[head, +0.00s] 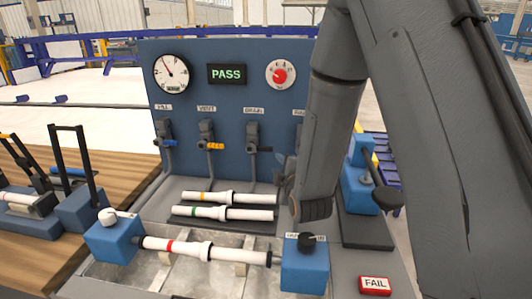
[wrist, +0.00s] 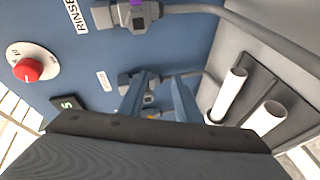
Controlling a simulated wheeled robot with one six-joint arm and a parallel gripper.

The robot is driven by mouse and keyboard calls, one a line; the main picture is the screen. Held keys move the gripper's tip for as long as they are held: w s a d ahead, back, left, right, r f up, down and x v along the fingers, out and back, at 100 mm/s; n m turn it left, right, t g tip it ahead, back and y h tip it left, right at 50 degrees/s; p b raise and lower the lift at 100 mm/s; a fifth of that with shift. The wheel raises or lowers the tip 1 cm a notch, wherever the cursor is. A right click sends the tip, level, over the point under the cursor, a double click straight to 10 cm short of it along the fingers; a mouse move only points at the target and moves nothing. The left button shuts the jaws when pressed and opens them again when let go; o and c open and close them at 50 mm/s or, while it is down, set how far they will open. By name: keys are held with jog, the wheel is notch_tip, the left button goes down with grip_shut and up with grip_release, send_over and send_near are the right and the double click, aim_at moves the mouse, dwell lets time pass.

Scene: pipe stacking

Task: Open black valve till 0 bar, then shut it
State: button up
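The blue panel (head: 225,85) carries a row of valves under small labels. The drain valve (head: 253,140) has a dark, apparently black handle; it also shows in the wrist view (wrist: 127,82), partly behind my fingers. The round white pressure gauge (head: 171,73) is at the panel's upper left; its needle points up and left, its number too small to read. In the wrist view my gripper (wrist: 163,78) has its two blue fingers apart, pointing at the drain valve. Whether they touch its handle cannot be told. In the head view my arm mostly hides the gripper.
A vent valve with an orange handle (head: 215,146) is left of the drain valve. The purple-handled rinse valve (wrist: 137,12) is on its other side. A red knob (head: 280,75) and green PASS display (head: 226,74) are above. White pipes (head: 225,197) lie below.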

aim_at(266, 150)
jog(key=w+a+n, duration=0.1)
jog(key=w, duration=0.1)
jog(key=w+a+r+n+t+p, duration=0.1)
jog(key=w, duration=0.2)
jog(key=w+a+n+t+y+p, duration=0.1)
jog(key=w, duration=0.2)
jog(key=shift+w+a+r, duration=0.1)
jog(key=shift+a+r, duration=0.15)
jog(key=shift+a, duration=0.05)
grip_shut()
